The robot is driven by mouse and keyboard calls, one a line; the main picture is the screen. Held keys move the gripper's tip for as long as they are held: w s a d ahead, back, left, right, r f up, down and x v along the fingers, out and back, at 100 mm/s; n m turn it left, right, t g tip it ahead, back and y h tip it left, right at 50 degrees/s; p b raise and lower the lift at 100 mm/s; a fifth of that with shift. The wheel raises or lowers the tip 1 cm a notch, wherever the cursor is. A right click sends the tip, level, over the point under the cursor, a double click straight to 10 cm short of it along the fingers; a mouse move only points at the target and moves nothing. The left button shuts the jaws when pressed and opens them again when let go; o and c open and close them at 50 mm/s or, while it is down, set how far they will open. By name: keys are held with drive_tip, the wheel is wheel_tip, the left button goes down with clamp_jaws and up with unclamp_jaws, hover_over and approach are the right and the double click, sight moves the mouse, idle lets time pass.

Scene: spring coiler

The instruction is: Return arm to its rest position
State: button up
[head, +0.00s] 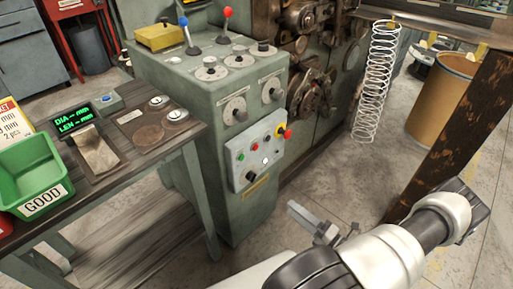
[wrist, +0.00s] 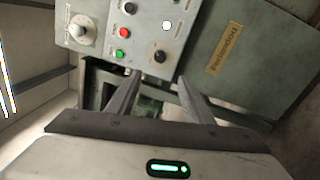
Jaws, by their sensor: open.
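My arm reaches in from the bottom right of the head view. My gripper (head: 316,223) is in front of the green coiler cabinet (head: 222,190), low and to the right of its control panel (head: 248,158). In the wrist view my gripper (wrist: 160,84) has its two dark fingers apart, with nothing held between them. Past the fingertips the wrist view shows the panel's red button (wrist: 125,32), green button (wrist: 120,57) and black knob (wrist: 161,56). The fingers look apart from the panel, though the exact distance is unclear.
A coiled spring (head: 376,80) hangs beside the machine. A brown drum (head: 440,100) and a rusty post (head: 455,140) stand at right, the post close behind my arm. A workbench (head: 150,146) with a green GOOD bin (head: 38,178) and a display (head: 76,120) is at left.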

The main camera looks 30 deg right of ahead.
drive_tip(key=s+a+r+m+g+h, duration=0.1)
drive_tip(key=a+r+m+g+h, duration=0.1)
drive_tip(key=a+r+m+g, duration=0.8)
drive_tip(key=a+r+m+t+h, duration=0.15)
drive_tip(key=r+m, duration=0.55)
drive_tip(key=r, duration=1)
drive_tip(key=s+a+r+m+g+h, duration=0.1)
drive_tip(key=a+r+m+g+h, duration=0.2)
drive_tip(key=a+r+m+g, duration=0.7)
drive_tip(key=s+r+n+t, duration=0.3)
drive_tip(key=s+r+t, duration=0.1)
drive_tip(key=r+t, duration=0.25)
wheel_tip(320, 180, up, 21)
drive_tip(key=p, duration=2.2)
